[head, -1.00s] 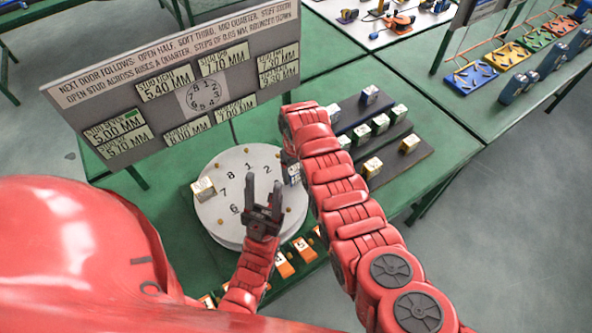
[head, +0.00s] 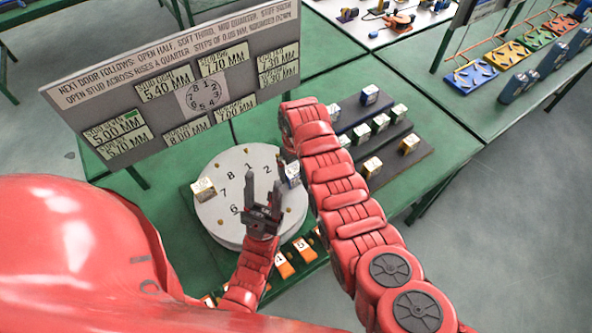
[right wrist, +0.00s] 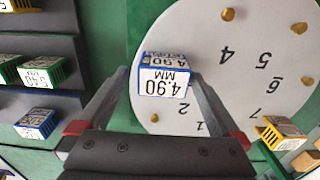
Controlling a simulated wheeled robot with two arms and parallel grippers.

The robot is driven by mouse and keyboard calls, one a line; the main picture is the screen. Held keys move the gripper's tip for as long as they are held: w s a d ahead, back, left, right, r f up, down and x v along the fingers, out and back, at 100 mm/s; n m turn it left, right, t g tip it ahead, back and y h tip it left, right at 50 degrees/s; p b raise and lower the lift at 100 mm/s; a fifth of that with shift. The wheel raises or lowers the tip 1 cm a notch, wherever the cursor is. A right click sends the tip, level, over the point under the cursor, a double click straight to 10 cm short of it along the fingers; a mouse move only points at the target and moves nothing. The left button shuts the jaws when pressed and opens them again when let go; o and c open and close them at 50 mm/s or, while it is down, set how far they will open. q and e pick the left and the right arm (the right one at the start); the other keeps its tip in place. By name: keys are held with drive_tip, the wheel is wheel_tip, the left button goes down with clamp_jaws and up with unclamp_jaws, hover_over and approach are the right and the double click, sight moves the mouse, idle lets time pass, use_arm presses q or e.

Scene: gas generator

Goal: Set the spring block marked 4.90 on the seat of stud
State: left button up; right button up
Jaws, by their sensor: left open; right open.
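The spring block marked 4.90 (right wrist: 164,82) is blue-edged with a white label. It stands at the rim of the white numbered disc (right wrist: 215,65), between numerals 2 and 4; whether it is fully seated is hidden. In the head view the block (head: 292,174) is at the disc's upper right. My right gripper (right wrist: 166,76) is open, its fingers either side of the block with slim gaps. In the head view my right arm partly hides this gripper. My left gripper (head: 263,196) is open and empty above the disc's lower part, fingers pointing up.
Another block (head: 203,189) stands on the disc's left rim. Dark stepped racks (head: 378,150) with several blocks lie to the right. A sign board (head: 180,85) stands behind the disc. Orange numbered pieces (head: 284,265) line the front. Brass studs (right wrist: 227,14) ring the disc.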

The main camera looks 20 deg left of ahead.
sight(296, 170)
wheel_tip(296, 170, up, 6)
drive_tip(key=shift+f+b, duration=0.1)
drive_tip(key=shift+b, duration=1)
wheel_tip(296, 170, up, 6)
drive_tip(key=p, duration=0.3)
drive_tip(key=shift+s+f+p, duration=0.1)
drive_tip(key=shift+f+p, duration=0.1)
drive_tip(key=shift+p, duration=0.2)
drive_tip(key=shift+f, duration=0.15)
